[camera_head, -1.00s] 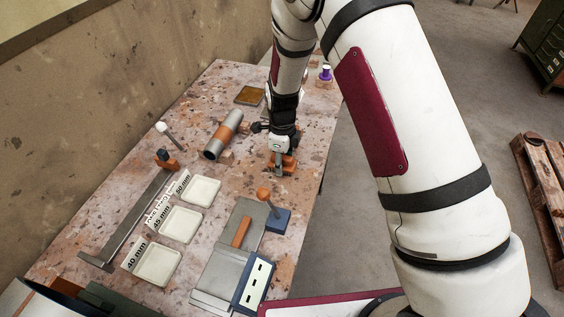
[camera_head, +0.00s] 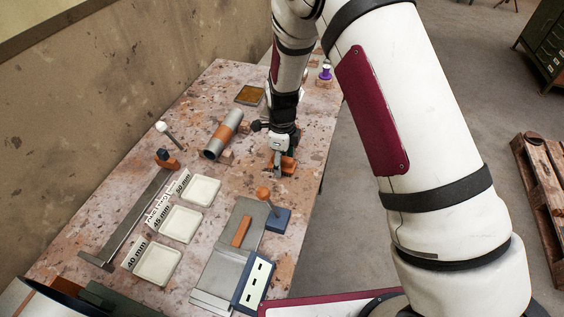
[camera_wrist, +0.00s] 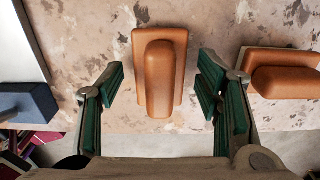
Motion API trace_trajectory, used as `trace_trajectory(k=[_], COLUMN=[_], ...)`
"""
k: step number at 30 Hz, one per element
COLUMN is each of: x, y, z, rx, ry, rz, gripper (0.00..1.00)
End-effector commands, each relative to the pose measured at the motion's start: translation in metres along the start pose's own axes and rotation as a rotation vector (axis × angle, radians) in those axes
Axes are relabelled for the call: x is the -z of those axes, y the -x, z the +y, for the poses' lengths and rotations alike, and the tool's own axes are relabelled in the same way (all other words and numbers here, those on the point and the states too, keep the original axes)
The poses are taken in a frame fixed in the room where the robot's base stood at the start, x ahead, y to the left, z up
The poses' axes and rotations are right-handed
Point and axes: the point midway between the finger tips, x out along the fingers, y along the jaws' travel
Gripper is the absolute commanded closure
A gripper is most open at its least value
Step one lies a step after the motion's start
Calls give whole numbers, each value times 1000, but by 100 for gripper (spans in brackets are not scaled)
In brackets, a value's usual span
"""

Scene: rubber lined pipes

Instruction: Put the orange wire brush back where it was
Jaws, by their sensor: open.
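My gripper (camera_head: 278,168) is low over the table's right part. In the wrist view my gripper (camera_wrist: 161,75) is open, with green-padded fingers apart on either side of an orange block with a raised rounded grip (camera_wrist: 160,80). The fingers do not appear to touch it. A second, similar orange block (camera_wrist: 285,78) lies to the right, outside the fingers. In the head view, orange shows beside my gripper (camera_head: 289,165), partly covered by it. The bristles are hidden, so I cannot tell which block is the wire brush.
A blue block with an orange-knobbed lever (camera_head: 277,219) stands in front of my gripper. White trays (camera_head: 203,190) with size labels sit further left. A grey plate with an orange bar (camera_head: 241,232) lies nearer. The table's right edge is close.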

Motion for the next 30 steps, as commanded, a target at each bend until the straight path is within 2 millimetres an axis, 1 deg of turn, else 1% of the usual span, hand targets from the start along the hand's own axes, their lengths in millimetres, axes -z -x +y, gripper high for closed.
trace_trajectory(k=[9,12,15,20,27,29,30], x=[-2,-1,-1,0,1,3,6], y=[65,83,97,109,114,121,130], z=[-1,0,0,0,0,0,1], rx=[5,3,3,1,1,5,9], ry=[1,1,1,1,7,30,56], rz=[-5,-4,-3,-1,-3,-10,-19], gripper=[41,41,41,41,41,41,41])
